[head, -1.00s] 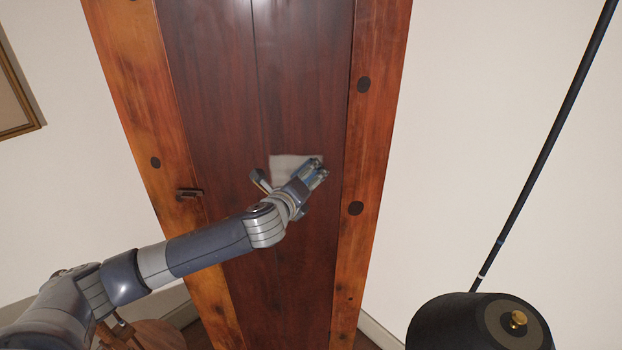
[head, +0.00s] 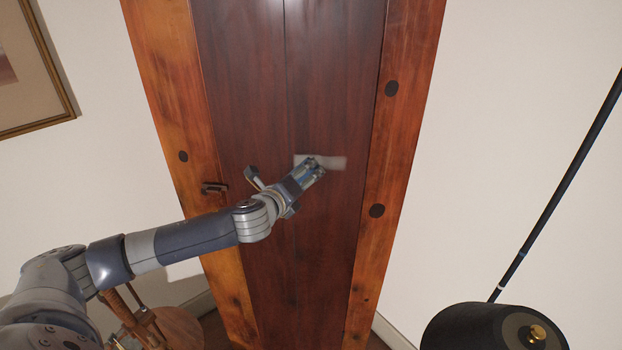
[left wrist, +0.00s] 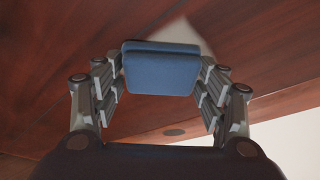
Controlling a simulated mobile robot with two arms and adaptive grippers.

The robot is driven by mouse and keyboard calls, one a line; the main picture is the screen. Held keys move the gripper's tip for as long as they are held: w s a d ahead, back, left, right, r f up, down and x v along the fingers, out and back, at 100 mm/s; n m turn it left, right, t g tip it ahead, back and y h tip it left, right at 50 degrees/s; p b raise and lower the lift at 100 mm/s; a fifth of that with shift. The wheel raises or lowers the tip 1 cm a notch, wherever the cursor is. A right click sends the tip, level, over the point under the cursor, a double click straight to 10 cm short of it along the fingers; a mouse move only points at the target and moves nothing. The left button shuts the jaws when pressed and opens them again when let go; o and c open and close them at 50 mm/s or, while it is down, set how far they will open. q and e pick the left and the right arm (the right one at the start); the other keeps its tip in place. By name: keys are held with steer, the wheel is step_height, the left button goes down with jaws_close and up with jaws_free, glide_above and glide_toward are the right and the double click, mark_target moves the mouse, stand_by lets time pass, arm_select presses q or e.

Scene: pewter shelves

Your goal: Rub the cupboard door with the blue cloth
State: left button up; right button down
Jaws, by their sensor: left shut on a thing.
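The cupboard door (head: 300,250) is dark red-brown wood in a lighter orange frame, with a small dark handle (head: 215,187) on its left side. A whitish patch (head: 332,162) marks the door at mid-height, just beyond my fingertips. My left gripper (head: 314,168) is shut on the folded blue cloth (left wrist: 160,70), which fills the space between the fingers in the left wrist view. In the head view only a little blue shows at the fingers. The cloth is at the door surface; exact contact is hard to tell. My right gripper is out of view.
A black lampshade (head: 480,326) with a brass knob stands at the lower right, beside a slanting dark pole (head: 560,190). A round wooden stool (head: 175,330) is at the lower left. A framed picture (head: 40,124) hangs on the left wall.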

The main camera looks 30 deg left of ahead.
arm_select(q)
steer(key=shift+s+a+r+p, duration=0.3)
steer(key=shift+a+r, duration=0.2)
steer(key=shift+a, duration=0.3)
steer(key=shift+s+a+r+p, duration=0.3)
steer(key=shift+a+r, duration=0.15)
steer(key=shift+a, duration=0.35)
steer(key=shift+w+d+f, duration=0.1)
steer(key=shift+w+d, duration=0.45)
steer(key=shift+d, duration=0.75)
steer(key=shift+w+d+r, duration=0.1)
steer(key=shift+w+d, duration=0.4)
steer(key=shift+d, duration=0.8)
steer(key=shift+w+d+f, duration=0.1)
steer(key=shift+w+d, duration=0.45)
steer(key=shift+d, duration=0.75)
steer(key=shift+w+d, duration=0.35)
steer(key=shift+d, duration=0.5)
steer(key=shift+w+d, duration=0.4)
steer(key=shift+d, duration=0.4)
steer(key=shift+w+d, duration=0.35)
steer(key=shift+d, duration=0.5)
